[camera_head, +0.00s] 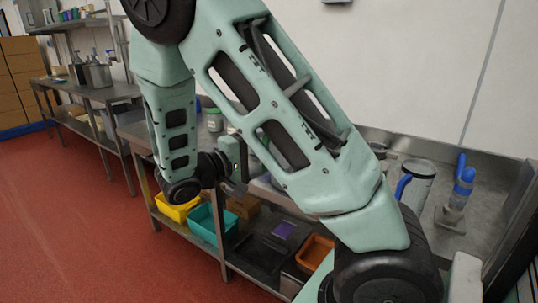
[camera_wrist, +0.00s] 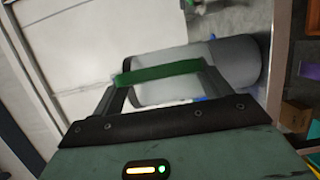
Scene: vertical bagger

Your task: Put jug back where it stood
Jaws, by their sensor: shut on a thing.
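The jug (camera_wrist: 235,66) is a pale grey cylinder with a green handle (camera_wrist: 165,72). In the wrist view it lies across the picture, just beyond my fingers. My gripper (camera_wrist: 160,78) is shut on the green handle. In the head view my gripper's body (camera_head: 236,160) is over the front of the steel bench, and my arm hides the fingers and most or all of the jug. I cannot tell there whether the jug touches the bench.
On the bench's right part stand a metal jug with a blue handle (camera_head: 415,186) and a blue-topped item (camera_head: 461,184). A green-lidded tub (camera_head: 214,120) stands at left. Yellow (camera_head: 178,208), teal (camera_head: 208,228) and orange (camera_head: 315,254) bins sit on the lower shelf. Red floor at left is clear.

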